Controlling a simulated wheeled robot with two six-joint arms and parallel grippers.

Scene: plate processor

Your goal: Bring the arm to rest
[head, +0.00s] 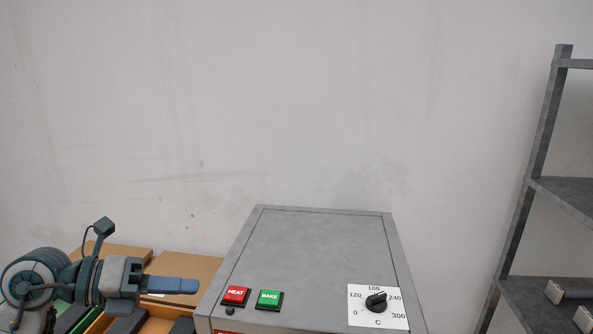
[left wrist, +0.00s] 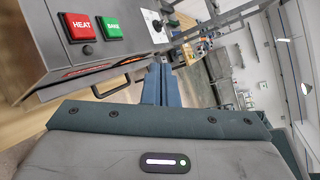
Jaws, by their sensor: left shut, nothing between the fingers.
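My left gripper (head: 174,285) comes in from the lower left in the head view. Its blue fingers point right, are together and hold nothing. Their tips end a little short of the left side of the grey machine (head: 315,245). In the left wrist view the closed fingers (left wrist: 158,84) show at the centre, below and right of the machine's red HEAT button (left wrist: 80,27) and green BAKE button (left wrist: 112,27). My right gripper is in neither view.
The machine's top also carries a temperature dial (head: 376,301). Cardboard boxes (head: 190,266) and an orange tray lie behind and below my left arm. A grey metal shelf rack (head: 540,150) stands at the right. The wall behind is bare.

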